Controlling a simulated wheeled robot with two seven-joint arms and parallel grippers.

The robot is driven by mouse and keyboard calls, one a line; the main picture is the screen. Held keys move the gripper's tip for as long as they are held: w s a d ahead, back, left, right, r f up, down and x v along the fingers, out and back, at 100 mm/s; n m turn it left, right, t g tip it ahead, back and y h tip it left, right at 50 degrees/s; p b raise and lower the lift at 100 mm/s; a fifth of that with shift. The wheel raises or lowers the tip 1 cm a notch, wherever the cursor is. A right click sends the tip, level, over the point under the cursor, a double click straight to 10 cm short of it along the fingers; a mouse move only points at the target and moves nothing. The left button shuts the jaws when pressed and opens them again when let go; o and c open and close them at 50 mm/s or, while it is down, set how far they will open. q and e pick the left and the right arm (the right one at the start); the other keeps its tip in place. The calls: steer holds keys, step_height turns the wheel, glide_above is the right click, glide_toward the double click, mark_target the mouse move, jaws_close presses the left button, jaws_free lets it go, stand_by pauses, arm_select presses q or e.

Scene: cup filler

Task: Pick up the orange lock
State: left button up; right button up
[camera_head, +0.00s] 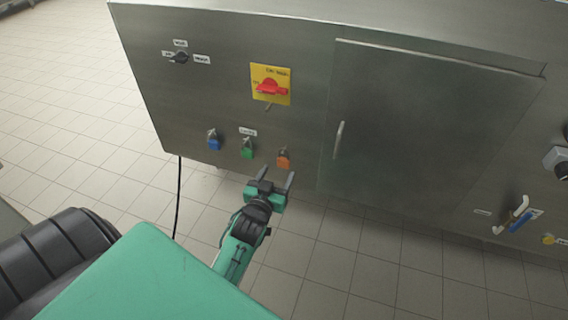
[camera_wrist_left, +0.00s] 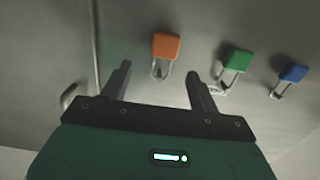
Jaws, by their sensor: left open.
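The orange lock (camera_head: 283,160) hangs on the steel cabinet front, the rightmost of three padlocks in the head view. In the left wrist view the orange lock (camera_wrist_left: 166,46) appears beyond the fingertips, roughly between them, with its shackle toward the gripper. My left gripper (camera_head: 276,174) is open and empty, just below the orange lock and apart from it. In the left wrist view its two fingers (camera_wrist_left: 158,78) are spread wide. My right gripper is not in view.
A green lock (camera_head: 247,151) and a blue lock (camera_head: 213,142) hang to the left. A red switch on a yellow plate (camera_head: 270,84) sits above. A door handle (camera_head: 338,140) is on the right. Tiled floor (camera_head: 330,262) lies below the cabinet.

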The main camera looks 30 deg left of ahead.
mark_target(283, 161)
arm_select(q)
steer(key=x, duration=0.2)
steer(key=b+x, duration=0.1)
steer(key=x, duration=0.2)
steer(key=shift+a+f, duration=0.2)
steer(key=shift+a, duration=0.05)
steer(key=shift+w+a, duration=0.1)
steer(key=shift+w, duration=0.3)
steer(key=c, duration=1.1)
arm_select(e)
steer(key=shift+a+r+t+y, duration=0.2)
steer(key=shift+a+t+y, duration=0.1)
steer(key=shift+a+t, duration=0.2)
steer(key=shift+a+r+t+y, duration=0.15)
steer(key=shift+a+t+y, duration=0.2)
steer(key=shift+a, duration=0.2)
